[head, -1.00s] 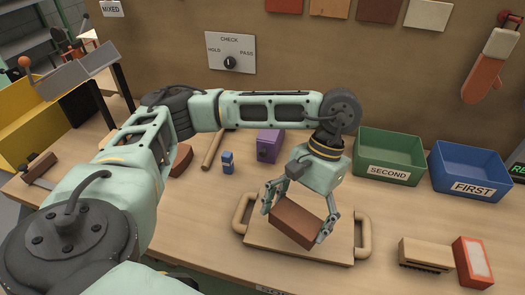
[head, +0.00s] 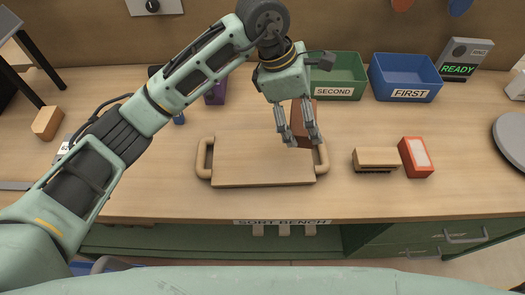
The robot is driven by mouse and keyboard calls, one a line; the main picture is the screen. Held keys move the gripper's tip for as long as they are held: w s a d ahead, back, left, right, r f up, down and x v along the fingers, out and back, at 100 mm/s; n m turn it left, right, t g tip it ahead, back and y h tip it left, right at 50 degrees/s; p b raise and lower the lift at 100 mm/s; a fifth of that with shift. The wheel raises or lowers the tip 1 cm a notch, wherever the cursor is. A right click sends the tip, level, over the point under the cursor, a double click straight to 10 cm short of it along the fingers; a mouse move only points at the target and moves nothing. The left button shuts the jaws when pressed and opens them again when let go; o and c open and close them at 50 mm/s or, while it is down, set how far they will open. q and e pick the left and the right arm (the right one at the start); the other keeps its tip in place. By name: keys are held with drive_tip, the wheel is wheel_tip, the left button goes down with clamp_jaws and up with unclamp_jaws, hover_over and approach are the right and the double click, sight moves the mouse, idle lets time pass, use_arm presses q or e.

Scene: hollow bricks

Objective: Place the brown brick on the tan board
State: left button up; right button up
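The brown brick (head: 303,122) is between the fingers of my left gripper (head: 299,140), which looks shut on it. The brick stands steeply over the back right part of the tan board (head: 262,160), near its right handle. Whether the brick's lower end touches the board is hard to tell. The board lies flat on the bench and has a handle at each side. My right gripper is not in view.
A green SECOND bin (head: 337,75) and a blue FIRST bin (head: 404,78) stand behind. A tan brush (head: 376,158) and a red box (head: 415,157) lie right of the board. A tan block (head: 47,122) is far left. Most of the board is bare.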

use_arm(q)
drive_tip(key=shift+w+d+r+n, duration=0.1)
drive_tip(key=shift+d+r+n, duration=0.15)
drive_tip(key=shift+d+n, duration=0.25)
drive_tip(key=shift+d+r+n, duration=0.2)
drive_tip(key=shift+d+n, duration=0.1)
drive_tip(key=shift+d, duration=0.4)
drive_tip(key=shift+a+f+t, duration=0.15)
drive_tip(key=shift+t, duration=0.15)
drive_tip(key=p, duration=0.4)
hover_over(270, 154)
drive_tip(key=a, duration=0.2)
wheel_tip(270, 154, down, 6)
drive_tip(key=shift+f, duration=0.25)
wheel_tip(270, 154, down, 4)
drive_tip(key=shift+r+p, duration=0.1)
drive_tip(key=shift+p, duration=0.85)
drive_tip(key=shift+f, duration=0.2)
drive_tip(key=o, duration=1.5)
drive_tip(key=shift+f, duration=0.1)
